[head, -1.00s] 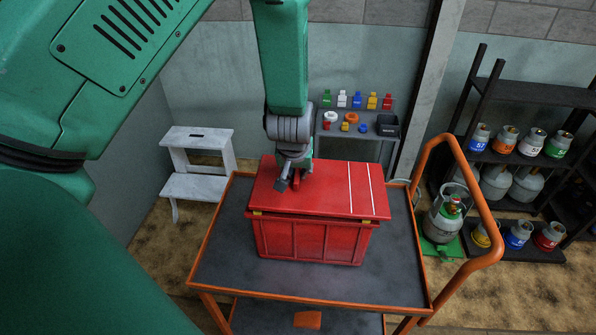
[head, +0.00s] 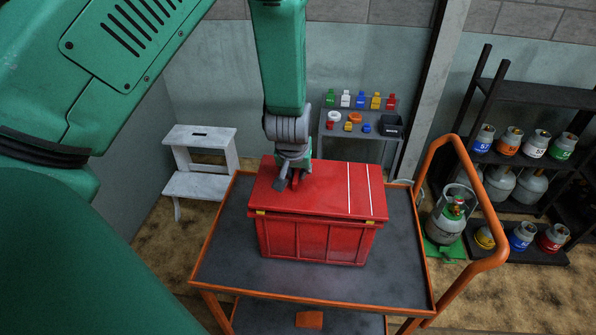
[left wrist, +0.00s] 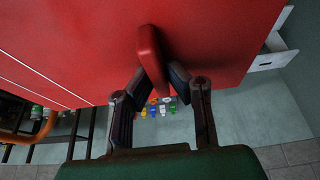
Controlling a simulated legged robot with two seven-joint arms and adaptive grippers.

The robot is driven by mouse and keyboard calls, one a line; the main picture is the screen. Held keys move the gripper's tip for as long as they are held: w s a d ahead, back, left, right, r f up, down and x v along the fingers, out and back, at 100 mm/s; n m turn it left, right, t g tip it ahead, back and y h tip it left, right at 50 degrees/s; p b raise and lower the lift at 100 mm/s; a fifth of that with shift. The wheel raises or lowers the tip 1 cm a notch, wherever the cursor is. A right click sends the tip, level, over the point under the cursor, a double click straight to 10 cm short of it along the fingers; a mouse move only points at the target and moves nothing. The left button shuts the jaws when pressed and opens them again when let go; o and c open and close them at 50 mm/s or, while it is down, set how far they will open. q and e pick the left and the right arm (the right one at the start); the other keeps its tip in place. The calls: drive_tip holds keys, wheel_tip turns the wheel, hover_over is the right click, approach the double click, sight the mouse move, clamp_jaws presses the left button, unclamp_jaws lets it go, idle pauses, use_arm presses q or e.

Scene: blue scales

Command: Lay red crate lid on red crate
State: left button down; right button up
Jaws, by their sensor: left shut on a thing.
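The red crate (head: 310,240) stands upright on the trolley's top. The red crate lid (head: 325,190), with two white stripes at its right, lies over the crate's top, close to level. I cannot tell whether it is fully seated all round. My left gripper (head: 291,180) comes down from above and is shut on the handle at the lid's left part. In the left wrist view the gripper's fingers (left wrist: 160,85) close around the red handle (left wrist: 151,55), and the lid (left wrist: 80,35) fills the upper part. My right gripper is not in view.
The orange-framed trolley (head: 400,270) has free grey surface around the crate, and its handle (head: 490,230) rises at the right. A white step stool (head: 195,185) is at the left. Behind are a small shelf (head: 365,140) and a black rack of gas cylinders (head: 530,95).

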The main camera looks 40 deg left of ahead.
use_arm(q)
drive_tip(key=shift+a, duration=0.1)
drive_tip(key=shift+a+f, duration=0.3)
drive_tip(key=shift+a, duration=0.2)
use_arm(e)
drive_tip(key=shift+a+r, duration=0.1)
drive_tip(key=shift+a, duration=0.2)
use_arm(q)
drive_tip(key=shift+d, duration=0.2)
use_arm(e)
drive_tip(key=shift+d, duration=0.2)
use_arm(q)
drive_tip(key=c, duration=1.6)
unclamp_jaws()
drive_tip(key=shift+c, duration=0.2)
drive_tip(key=shift+o, duration=0.8)
drive_tip(key=shift+a, duration=0.1)
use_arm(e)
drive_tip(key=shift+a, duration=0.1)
use_arm(q)
drive_tip(key=shift+r, duration=0.1)
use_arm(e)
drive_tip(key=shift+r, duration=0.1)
